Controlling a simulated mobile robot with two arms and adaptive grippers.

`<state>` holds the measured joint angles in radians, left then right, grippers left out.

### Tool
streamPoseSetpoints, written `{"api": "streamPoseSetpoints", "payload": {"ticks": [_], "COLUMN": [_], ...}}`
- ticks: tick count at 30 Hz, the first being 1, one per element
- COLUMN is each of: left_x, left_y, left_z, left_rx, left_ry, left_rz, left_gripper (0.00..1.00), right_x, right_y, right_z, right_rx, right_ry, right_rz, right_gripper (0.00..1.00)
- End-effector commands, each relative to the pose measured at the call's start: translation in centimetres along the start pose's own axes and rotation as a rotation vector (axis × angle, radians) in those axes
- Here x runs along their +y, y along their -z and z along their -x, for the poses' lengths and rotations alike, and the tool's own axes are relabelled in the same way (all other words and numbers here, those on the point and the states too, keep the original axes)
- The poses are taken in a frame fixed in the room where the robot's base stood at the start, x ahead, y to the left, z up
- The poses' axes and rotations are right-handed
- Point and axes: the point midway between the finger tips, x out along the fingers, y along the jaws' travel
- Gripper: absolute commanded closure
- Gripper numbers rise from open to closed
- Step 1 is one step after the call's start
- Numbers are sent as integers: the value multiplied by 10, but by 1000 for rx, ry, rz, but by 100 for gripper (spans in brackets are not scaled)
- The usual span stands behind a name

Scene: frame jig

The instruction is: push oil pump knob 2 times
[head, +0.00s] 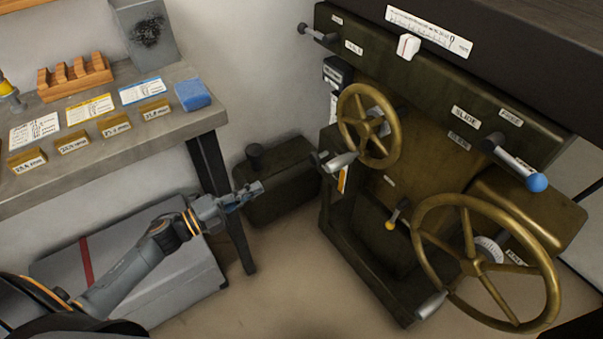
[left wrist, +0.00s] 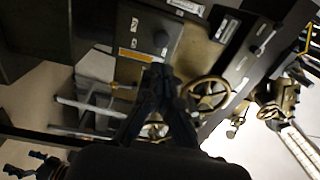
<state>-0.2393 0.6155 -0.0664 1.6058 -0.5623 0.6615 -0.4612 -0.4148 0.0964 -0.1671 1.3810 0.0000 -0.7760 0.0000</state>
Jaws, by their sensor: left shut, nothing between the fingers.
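In the head view a dark olive box (head: 285,193) stands on the floor between the bench and the machine. My left gripper (head: 258,190) is shut and empty. In the picture it overlaps the front left of the box, below the knob; the exact gap cannot be told. No contact with the knob shows. My right gripper is not seen in the head view.
The olive machine (head: 340,240) stands to the right, with brass handwheels (head: 369,125) and a blue-tipped lever (head: 537,182). The grey bench (head: 185,125) is at the left, its dark leg close to my left arm. A grey case (head: 150,290) lies below it.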

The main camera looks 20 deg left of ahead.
Motion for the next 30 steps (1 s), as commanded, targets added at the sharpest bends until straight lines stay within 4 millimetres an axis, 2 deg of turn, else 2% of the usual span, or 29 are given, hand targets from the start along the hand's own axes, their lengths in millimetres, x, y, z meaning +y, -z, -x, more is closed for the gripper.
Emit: {"api": "streamPoseSetpoints", "payload": {"ticks": [11, 16, 20, 30], "left_x": [-3, -3, -4, -5], "left_y": [2, 2, 2, 3], "left_z": [-1, -11, -32, -104], "left_rx": [14, 13, 14, 13], "left_ry": [6, 7, 9, 9], "left_rz": [-16, -14, -17, -15], "left_gripper": [100, 100, 100, 100], "right_x": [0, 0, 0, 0], "right_y": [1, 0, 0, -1], "right_z": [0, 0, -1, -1], "right_rx": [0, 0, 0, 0], "right_ry": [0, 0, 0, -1], "right_rz": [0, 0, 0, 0], "right_gripper": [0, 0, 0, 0]}}
